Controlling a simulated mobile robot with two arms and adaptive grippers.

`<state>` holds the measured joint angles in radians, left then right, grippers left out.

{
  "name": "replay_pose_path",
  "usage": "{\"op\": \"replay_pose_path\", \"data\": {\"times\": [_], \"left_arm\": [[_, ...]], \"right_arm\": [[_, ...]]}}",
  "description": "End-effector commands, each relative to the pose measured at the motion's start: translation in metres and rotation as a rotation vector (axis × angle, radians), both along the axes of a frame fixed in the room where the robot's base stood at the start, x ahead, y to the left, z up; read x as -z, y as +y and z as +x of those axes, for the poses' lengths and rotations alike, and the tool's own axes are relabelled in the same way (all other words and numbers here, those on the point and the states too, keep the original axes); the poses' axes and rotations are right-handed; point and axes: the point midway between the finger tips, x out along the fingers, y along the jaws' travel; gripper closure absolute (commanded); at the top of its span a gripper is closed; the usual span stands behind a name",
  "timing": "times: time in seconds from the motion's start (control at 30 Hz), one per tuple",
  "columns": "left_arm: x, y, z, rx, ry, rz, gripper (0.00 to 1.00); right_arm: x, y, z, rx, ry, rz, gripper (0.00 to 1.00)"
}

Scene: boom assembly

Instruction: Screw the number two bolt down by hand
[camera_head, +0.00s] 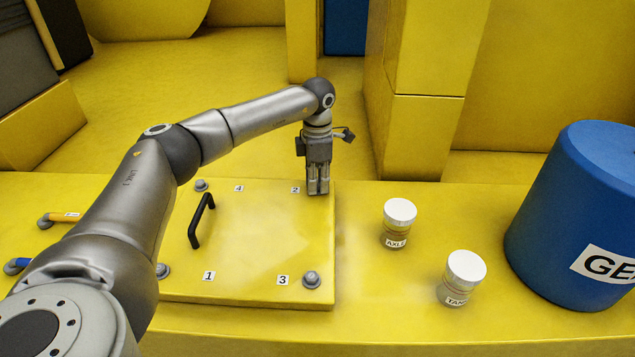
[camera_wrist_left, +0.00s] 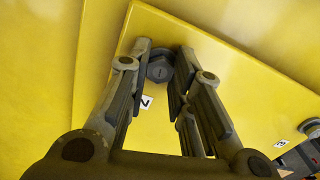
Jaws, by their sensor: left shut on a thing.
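My left gripper (camera_head: 318,191) points straight down at the far right corner of the yellow cover plate (camera_head: 260,235), beside the label "2" (camera_head: 295,190). In the left wrist view, the grey hex head of the number two bolt (camera_wrist_left: 160,68) sits between the fingertips of the left gripper (camera_wrist_left: 161,62), which are shut on it. In the head view the fingers hide this bolt. How deep its shank sits cannot be seen. My right gripper is not in view.
Other grey bolts stand at corners "4" (camera_head: 201,185), "1" (camera_head: 163,271) and "3" (camera_head: 311,280). A black handle (camera_head: 201,221) rises from the plate's left part. Right of it stand two white-lidded jars (camera_head: 399,212) (camera_head: 465,268) and a big blue drum (camera_head: 575,215).

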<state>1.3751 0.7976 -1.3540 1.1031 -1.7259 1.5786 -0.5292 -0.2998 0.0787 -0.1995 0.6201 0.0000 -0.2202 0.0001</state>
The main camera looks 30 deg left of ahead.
Motion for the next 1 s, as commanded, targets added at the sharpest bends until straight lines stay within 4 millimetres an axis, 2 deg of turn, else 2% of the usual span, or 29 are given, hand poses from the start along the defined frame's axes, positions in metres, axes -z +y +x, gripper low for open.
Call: {"op": "replay_pose_path", "data": {"times": [0.33,0.87,0.9,1.0], "left_arm": [[-0.0031,0.0012,0.0015,0.140,-0.007,0.001,1.00],[-0.0046,0.0014,0.0024,0.165,-0.010,0.001,1.00],[-0.0046,0.0014,0.0024,0.165,-0.011,0.001,0.78],[-0.0044,0.0012,0.0023,0.165,-0.010,0.001,0.65]], "right_arm": [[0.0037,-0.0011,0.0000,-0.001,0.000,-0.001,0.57],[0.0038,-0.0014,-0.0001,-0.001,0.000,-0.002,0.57],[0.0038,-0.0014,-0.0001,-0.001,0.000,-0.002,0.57],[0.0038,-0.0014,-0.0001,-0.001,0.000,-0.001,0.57]]}}
